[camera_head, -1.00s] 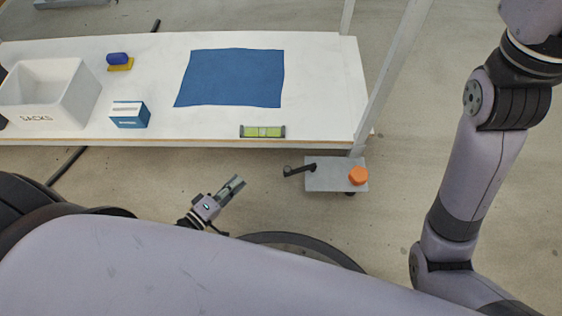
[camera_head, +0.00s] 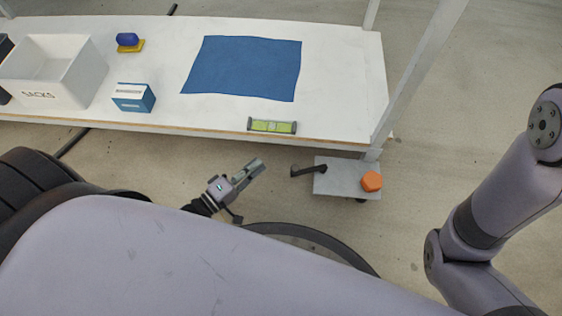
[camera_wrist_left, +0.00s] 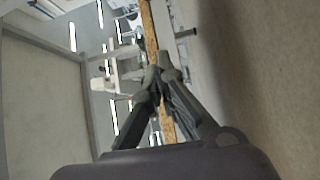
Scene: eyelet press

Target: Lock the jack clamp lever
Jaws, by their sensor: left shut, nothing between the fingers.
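The dark jack clamp lever (camera_head: 308,170) sticks out to the left from a grey plate (camera_head: 334,180) at the table's front right corner. An orange knob (camera_head: 372,182) sits at the plate's right end. My left gripper (camera_head: 260,164) is in front of the table, left of the lever, with a small gap between them in the head view. Its fingers point up and to the right. In the left wrist view the gripper (camera_wrist_left: 163,68) has its fingertips together with nothing between them. My right gripper is out of view.
The white table (camera_head: 345,75) holds a blue cloth (camera_head: 243,68), a green level (camera_head: 272,127) near its front edge, a blue-and-white box (camera_head: 134,98) and a white bin (camera_head: 38,97). A pale post (camera_head: 418,75) rises at the right corner.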

